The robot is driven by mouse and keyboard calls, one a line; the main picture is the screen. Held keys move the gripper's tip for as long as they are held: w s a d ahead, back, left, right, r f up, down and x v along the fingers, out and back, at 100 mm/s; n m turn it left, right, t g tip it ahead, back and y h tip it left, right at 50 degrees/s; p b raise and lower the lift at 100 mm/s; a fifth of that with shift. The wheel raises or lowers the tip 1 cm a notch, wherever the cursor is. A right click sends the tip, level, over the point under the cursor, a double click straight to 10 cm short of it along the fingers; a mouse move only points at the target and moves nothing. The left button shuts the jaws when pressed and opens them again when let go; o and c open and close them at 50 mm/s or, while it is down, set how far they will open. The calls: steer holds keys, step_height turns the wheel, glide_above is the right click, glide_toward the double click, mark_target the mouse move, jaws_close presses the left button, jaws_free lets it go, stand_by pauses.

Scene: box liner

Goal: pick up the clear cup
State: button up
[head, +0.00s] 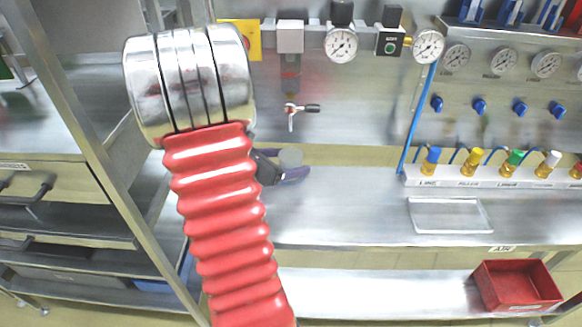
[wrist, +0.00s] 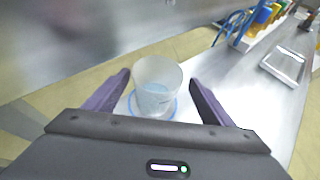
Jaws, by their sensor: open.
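The clear cup (wrist: 157,84) stands upright on the metal bench in the wrist view, with a blue ring around its base. My gripper (wrist: 160,78) is open, with one dark purple finger on each side of the cup.
A clear shallow tray (head: 450,215) lies on the bench to the right, below a row of coloured valves (head: 500,165). Gauges and a small lever valve (head: 295,110) are on the back panel. A red bin (head: 517,286) sits on the lower shelf. The bench between gripper and tray is clear.

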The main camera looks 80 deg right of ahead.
mark_target(299, 151)
steer(key=shift+d, duration=0.1)
steer(key=shift+x, duration=2.65)
steer(key=shift+w+d, duration=0.1)
steer(key=shift+w, duration=0.05)
steer(key=c, duration=1.2)
steer(key=shift+r, duration=0.2)
steer(key=shift+r, duration=0.95)
steer(key=shift+w+a+r, duration=0.25)
steer(key=shift+a+r, duration=0.05)
steer(key=shift+r, duration=0.35)
steer(key=w+a, duration=0.3)
steer(key=a, duration=0.2)
steer(key=w+a, duration=0.3)
steer(key=a, duration=0.1)
steer(key=w+a, duration=0.3)
steer(key=a, duration=0.2)
steer(key=shift+w+a, duration=0.1)
steer(key=shift+a, duration=0.25)
